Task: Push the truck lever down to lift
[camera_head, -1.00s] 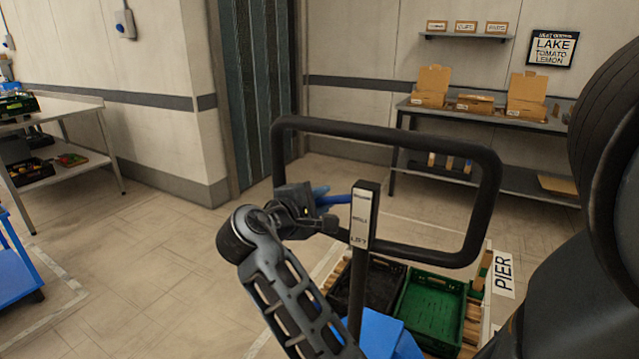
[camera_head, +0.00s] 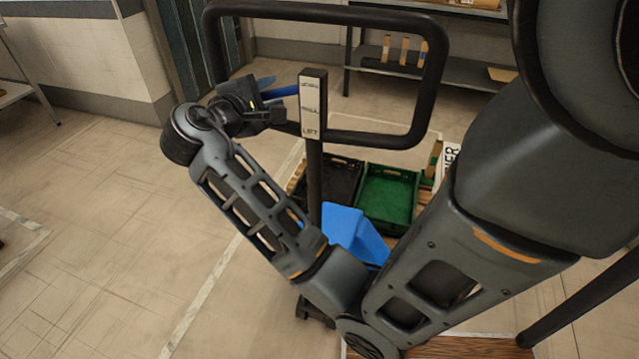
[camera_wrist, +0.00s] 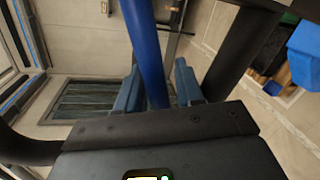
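The truck lever (camera_head: 285,91) is a blue bar sticking out to the left of the upright label plate (camera_head: 312,105) on the truck's post. The plate's lowest label reads LIFT; the upper labels are too small to read surely. The lever sits beside the plate's upper part, nearly level. My gripper (camera_head: 266,88) is at the lever's left end. In the wrist view the lever (camera_wrist: 148,45) runs between the two blue fingers of my gripper (camera_wrist: 158,90). The fingers stand apart, with a visible gap to the right finger; contact at the left finger is unclear.
The truck's black handle frame (camera_head: 322,14) loops around behind the plate and my gripper. A green crate (camera_head: 388,196) and a dark crate (camera_head: 340,180) stand on a wooden pallet below. A shelf table (camera_head: 465,70) is behind. The floor at left is clear.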

